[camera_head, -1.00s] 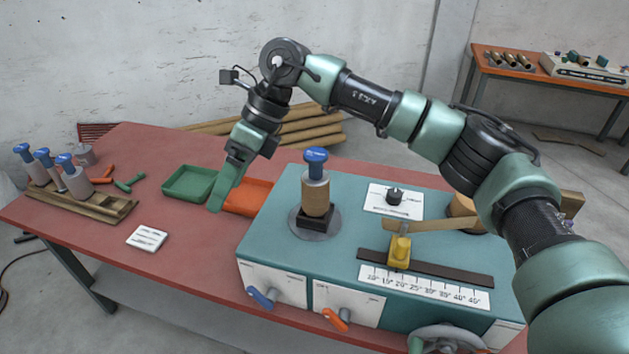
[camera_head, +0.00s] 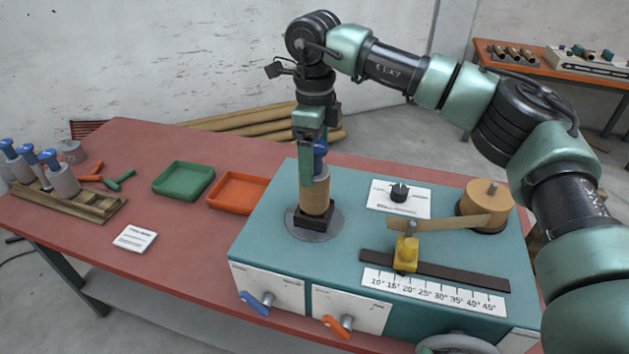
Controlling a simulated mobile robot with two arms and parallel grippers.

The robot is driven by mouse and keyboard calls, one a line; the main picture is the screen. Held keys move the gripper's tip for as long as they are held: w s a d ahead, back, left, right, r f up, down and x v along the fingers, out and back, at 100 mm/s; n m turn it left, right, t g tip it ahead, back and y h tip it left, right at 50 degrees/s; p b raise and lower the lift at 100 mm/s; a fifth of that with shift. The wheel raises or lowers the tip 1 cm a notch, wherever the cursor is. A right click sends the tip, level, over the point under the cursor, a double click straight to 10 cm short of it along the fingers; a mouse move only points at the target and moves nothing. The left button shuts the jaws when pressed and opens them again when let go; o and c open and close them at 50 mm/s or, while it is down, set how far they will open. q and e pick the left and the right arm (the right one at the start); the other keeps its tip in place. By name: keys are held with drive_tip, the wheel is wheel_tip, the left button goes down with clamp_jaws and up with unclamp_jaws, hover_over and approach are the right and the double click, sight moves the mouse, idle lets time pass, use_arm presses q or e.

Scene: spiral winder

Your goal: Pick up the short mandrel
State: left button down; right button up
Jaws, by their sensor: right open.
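A mandrel with a blue knob (camera_head: 320,157) stands upright on a black square base (camera_head: 314,217) on the machine's round plate. A brown tube (camera_head: 316,192) is around its body. My right gripper (camera_head: 308,172) points down at the mandrel's top, open. Its green finger partly hides the knob and the upper left of the tube; I cannot tell whether it touches them. Several more blue-topped mandrels (camera_head: 64,180) stand in a wooden rack (camera_head: 95,206) at the far left. I cannot tell for sure which one is the short mandrel. My left gripper is not in view.
The teal machine (camera_head: 270,230) carries a yellow slider (camera_head: 406,252), an angle scale (camera_head: 432,293) and a brown roll (camera_head: 484,207). A green tray (camera_head: 184,195), an orange tray (camera_head: 238,206) and a white card (camera_head: 135,238) lie on the red table (camera_head: 180,245).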

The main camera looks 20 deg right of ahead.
drive_tip(key=shift+f, duration=0.95)
drive_tip(key=shift+c, duration=0.6)
clamp_jaws()
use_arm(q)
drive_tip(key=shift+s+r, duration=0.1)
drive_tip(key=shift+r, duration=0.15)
use_arm(e)
drive_tip(key=shift+r, duration=0.1)
